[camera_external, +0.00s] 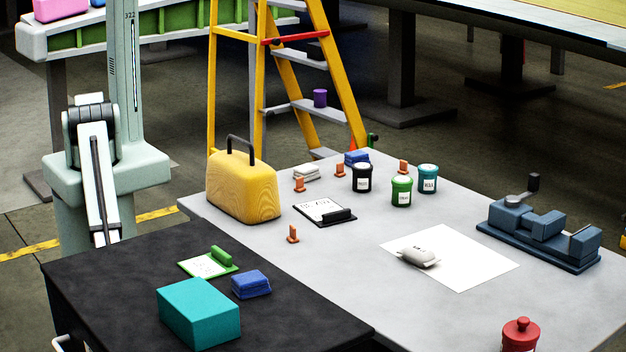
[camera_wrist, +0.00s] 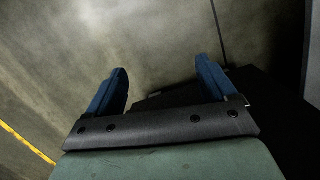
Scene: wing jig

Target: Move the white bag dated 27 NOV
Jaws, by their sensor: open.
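A small white bag (camera_external: 419,257) with dark marks on top lies on a white sheet (camera_external: 468,262) on the grey table. Its date is too small to read. My gripper (camera_wrist: 163,72) shows in the wrist view with its two blue fingers wide apart and nothing between them. Bare floor and a dark edge lie beyond the fingers. In the external view my arm hangs folded at the left, far from the bag, and the gripper itself is hidden behind the black table.
Around the bag stand a blue vise (camera_external: 540,232), a red jar (camera_external: 520,336), several lidded jars and a clipboard (camera_external: 324,212). A yellow case (camera_external: 243,187) stands nearer my arm. The black table (camera_external: 120,282) holds a teal box (camera_external: 199,312) and blue cloth (camera_external: 251,284).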

